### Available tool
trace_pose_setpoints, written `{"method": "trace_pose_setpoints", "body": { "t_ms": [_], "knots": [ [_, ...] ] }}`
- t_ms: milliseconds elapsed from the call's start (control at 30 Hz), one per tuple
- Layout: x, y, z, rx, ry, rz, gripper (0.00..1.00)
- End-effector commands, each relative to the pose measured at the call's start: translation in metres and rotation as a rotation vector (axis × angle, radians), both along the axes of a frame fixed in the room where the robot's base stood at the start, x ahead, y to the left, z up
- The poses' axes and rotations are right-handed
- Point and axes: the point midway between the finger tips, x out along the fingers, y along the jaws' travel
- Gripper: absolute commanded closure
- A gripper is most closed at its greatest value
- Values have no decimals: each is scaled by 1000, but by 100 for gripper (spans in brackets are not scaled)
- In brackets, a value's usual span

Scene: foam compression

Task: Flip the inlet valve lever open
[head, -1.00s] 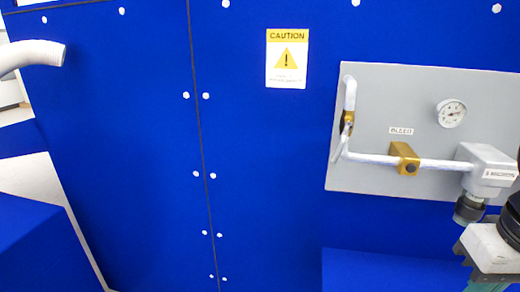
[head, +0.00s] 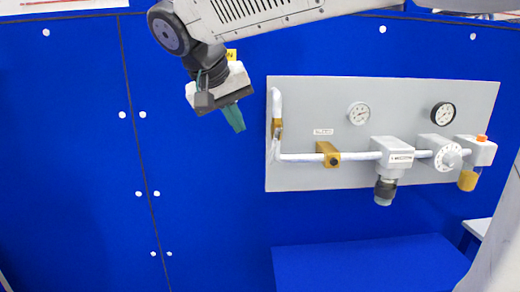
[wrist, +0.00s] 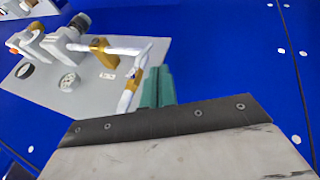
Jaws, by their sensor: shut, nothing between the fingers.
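The inlet valve is a small brass body (head: 277,127) on the white vertical pipe at the left edge of the grey panel (head: 300,100). A thin grey lever (head: 271,147) hangs down beside it, close to the pipe. My gripper (head: 238,124) is up and left of the valve, its teal fingers shut and empty, pointing down and apart from the lever in the picture. In the wrist view the teal fingers (wrist: 158,86) appear beside the brass valve (wrist: 138,72). The lever is hard to make out there, and I cannot tell the depth gap.
The panel also carries a second brass block (head: 328,154), a regulator (head: 392,155), gauges (head: 359,113), a dial (head: 449,157) and an amber bowl (head: 468,179). A blue box top (head: 365,265) juts out below. The blue wall left of the panel is clear.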

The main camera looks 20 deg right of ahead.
Motion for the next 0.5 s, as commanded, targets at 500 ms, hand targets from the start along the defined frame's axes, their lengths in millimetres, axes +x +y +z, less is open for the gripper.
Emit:
{"method": "trace_pose_setpoints", "body": {
  "t_ms": [500],
  "knots": [
    [33,-18,-50,-18,-29,-14,100]
  ]
}}
